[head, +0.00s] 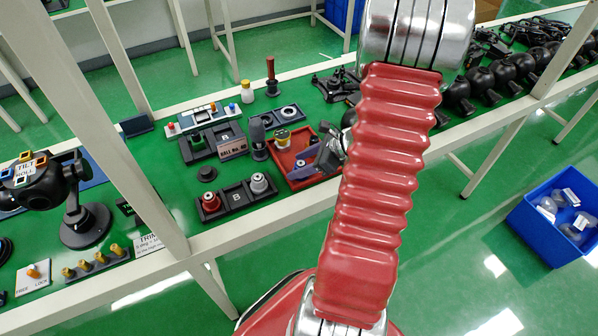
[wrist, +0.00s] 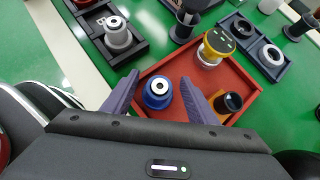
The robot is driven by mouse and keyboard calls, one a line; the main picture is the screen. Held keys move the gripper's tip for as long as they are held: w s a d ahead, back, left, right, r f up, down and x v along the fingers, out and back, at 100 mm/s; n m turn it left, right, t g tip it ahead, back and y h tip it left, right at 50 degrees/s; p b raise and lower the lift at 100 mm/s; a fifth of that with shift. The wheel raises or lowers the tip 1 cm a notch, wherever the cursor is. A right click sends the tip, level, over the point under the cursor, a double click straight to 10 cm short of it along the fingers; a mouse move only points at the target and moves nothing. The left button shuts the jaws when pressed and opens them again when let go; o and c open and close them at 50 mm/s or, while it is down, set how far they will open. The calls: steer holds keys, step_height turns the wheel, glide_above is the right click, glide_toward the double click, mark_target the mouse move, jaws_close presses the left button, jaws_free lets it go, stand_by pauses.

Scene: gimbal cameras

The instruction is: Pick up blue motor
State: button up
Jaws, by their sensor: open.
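The blue motor (wrist: 157,93), a round blue body with a white ring and dark centre on top, stands upright in the red tray (wrist: 243,78), near its left side in the wrist view. My gripper (wrist: 160,77) is open, with one purple finger on each side of the blue motor and a gap visible on both sides. I cannot tell how far above it the fingers are. In the head view my gripper is at the red tray (head: 283,162), partly hidden by my red arm, and the blue motor is hard to make out.
In the tray are a yellow-topped motor (wrist: 216,46) and a black cylinder on an orange block (wrist: 229,102), close to the right finger. A grey motor (wrist: 117,34) sits in a dark holder outside the tray. A blue bin (head: 548,215) stands on the floor at right.

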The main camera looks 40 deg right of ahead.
mark_target(300, 163)
steer(key=shift+c, duration=0.5)
steer(key=c, duration=1.2)
steer(key=shift+c, duration=0.2)
steer(key=shift+r, duration=5.05)
